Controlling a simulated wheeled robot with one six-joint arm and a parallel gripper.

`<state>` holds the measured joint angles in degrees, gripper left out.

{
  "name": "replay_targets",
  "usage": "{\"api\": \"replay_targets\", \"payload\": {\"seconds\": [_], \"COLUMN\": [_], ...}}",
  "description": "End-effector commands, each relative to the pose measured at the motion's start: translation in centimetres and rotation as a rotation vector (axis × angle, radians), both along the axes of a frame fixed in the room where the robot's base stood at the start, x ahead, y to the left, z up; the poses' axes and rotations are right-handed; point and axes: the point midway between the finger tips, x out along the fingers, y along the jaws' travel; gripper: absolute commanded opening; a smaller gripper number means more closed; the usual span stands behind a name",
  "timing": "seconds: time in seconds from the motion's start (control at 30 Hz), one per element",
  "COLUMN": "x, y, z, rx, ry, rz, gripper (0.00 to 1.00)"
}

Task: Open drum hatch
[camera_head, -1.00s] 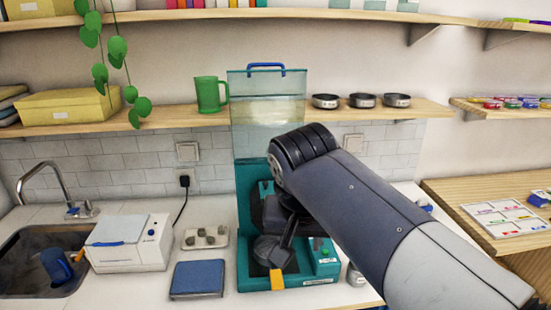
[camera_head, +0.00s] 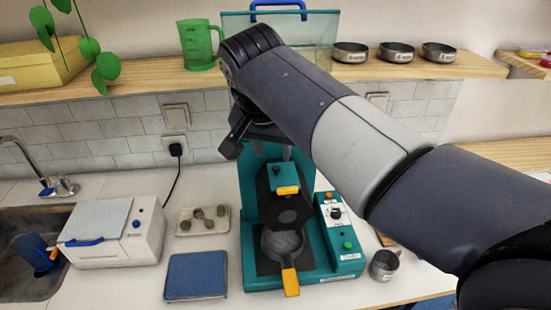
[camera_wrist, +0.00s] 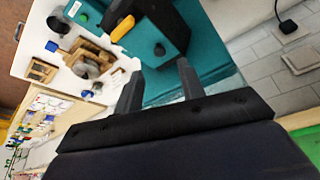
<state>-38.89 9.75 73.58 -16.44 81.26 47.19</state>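The teal machine (camera_head: 245,215) stands on the white counter with a dark, many-sided drum (camera_head: 288,216) in its middle. A teal hatch (camera_head: 280,172) with a yellow handle (camera_head: 288,190) sits on the drum's upper part and looks shut. The yellow handle also shows in the wrist view (camera_wrist: 122,28), near the top. My gripper (camera_head: 273,152) is above the hatch, apart from it, its fingers pointing down. In the wrist view my gripper (camera_wrist: 158,84) has its two grey fingers spread with nothing between them. My arm hides part of the machine's upper back.
A bowl with an orange handle (camera_head: 290,282) sits below the drum. The control panel (camera_head: 338,215) is at the machine's right, a metal cup (camera_head: 384,265) beyond it. A blue-topped scale (camera_head: 196,275) and a tray (camera_head: 203,220) stand left. The shelf (camera_head: 425,66) runs behind my arm.

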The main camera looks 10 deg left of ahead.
Motion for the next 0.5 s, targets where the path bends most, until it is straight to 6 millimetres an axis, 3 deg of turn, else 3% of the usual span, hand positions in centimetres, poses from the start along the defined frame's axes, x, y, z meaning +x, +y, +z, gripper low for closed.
{"api": "replay_targets", "payload": {"seconds": [0.2,0.5], "x": [1.4,2.1], "y": [-0.2,-0.3], "z": [-3.4,-5.2], "rx": [-0.002,0.001], "ry": [0.002,0.000], "rz": [-0.001,0.001], "gripper": [0.38,0.38]}}
